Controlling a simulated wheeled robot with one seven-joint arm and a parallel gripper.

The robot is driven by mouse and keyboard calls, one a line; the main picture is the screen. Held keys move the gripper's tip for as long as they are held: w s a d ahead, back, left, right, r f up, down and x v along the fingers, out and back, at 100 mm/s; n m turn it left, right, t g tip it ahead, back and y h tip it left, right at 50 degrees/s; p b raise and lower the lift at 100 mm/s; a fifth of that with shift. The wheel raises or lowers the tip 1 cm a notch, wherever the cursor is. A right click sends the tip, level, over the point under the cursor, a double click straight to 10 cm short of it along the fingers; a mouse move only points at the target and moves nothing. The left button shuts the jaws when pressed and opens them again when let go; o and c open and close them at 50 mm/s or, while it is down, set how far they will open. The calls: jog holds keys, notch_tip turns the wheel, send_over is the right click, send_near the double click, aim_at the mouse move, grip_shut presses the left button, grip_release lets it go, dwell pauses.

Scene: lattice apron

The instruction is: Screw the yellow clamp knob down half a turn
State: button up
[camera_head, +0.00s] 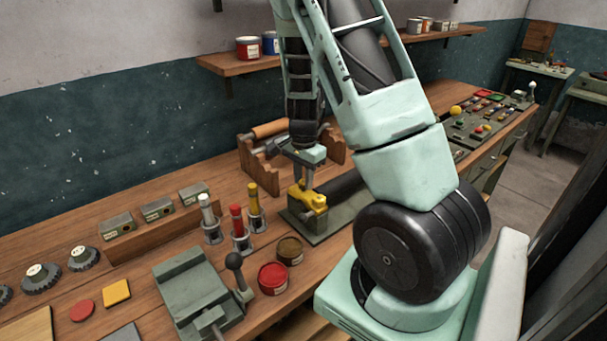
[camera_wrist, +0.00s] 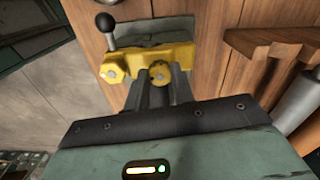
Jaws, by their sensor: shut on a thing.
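The yellow clamp (camera_head: 315,201) stands on a dark green base plate (camera_head: 318,233) on the wooden bench. In the wrist view the clamp (camera_wrist: 180,54) shows as a yellow body, with the small round yellow knob (camera_wrist: 160,71) at its front edge. My gripper (camera_head: 307,184) is above the clamp, pointing down. In the wrist view its two dark fingers reach either side of the round knob, and my gripper (camera_wrist: 160,82) is shut on it. The lower part of the knob is hidden by the fingers.
A black ball-topped lever (camera_wrist: 107,28) and a yellow hex nut (camera_wrist: 114,73) sit beside the knob. A wooden rack (camera_head: 263,155) stands behind. Upright coloured-handled tools (camera_head: 238,228), a vise (camera_head: 195,291) and two round tins (camera_head: 273,278) stand left and in front.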

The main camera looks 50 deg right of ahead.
jog(key=shift+r+m, duration=0.1)
jog(key=shift+m, duration=0.5)
jog(key=o, duration=1)
notch_tip(320, 180, up, 17)
jog(key=shift+r+b, duration=0.15)
jog(key=shift+b, duration=0.15)
